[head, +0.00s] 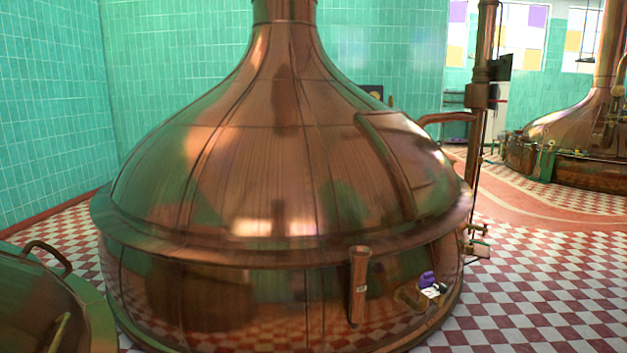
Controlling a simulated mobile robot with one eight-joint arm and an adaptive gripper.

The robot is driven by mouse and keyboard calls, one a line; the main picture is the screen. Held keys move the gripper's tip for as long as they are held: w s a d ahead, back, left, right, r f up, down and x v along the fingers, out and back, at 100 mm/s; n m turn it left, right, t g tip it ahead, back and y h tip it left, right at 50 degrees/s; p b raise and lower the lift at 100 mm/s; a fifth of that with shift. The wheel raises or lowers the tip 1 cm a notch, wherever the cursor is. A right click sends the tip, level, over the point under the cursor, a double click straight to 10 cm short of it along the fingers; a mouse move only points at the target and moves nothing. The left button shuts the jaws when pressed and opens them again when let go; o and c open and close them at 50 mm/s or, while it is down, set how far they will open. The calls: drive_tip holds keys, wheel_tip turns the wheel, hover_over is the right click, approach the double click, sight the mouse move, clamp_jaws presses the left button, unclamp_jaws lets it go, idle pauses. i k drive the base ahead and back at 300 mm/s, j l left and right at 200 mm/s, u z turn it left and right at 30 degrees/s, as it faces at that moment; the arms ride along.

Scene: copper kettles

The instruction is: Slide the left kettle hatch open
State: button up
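A large copper kettle (262,170) fills the middle of the head view, with a domed top that narrows into a pipe. On the right side of its dome is a raised, curved frame (378,150) that looks like part of a hatch. The copper surface to the right of this frame (418,160) has a bright patch; I cannot tell whether the hatch is open or shut. A second copper kettle (570,125) stands far off at the right. My gripper is not in view.
A rounded vessel with a dark curved handle (48,252) stands at the bottom left, close to the large kettle. A vertical copper pipe (481,90) with fittings rises beside the kettle's right. Checkered floor (550,290) is clear at the lower right. Green tiled walls (180,60) stand behind.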

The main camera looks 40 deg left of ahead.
sight(431, 179)
drive_tip(key=u, duration=0.9)
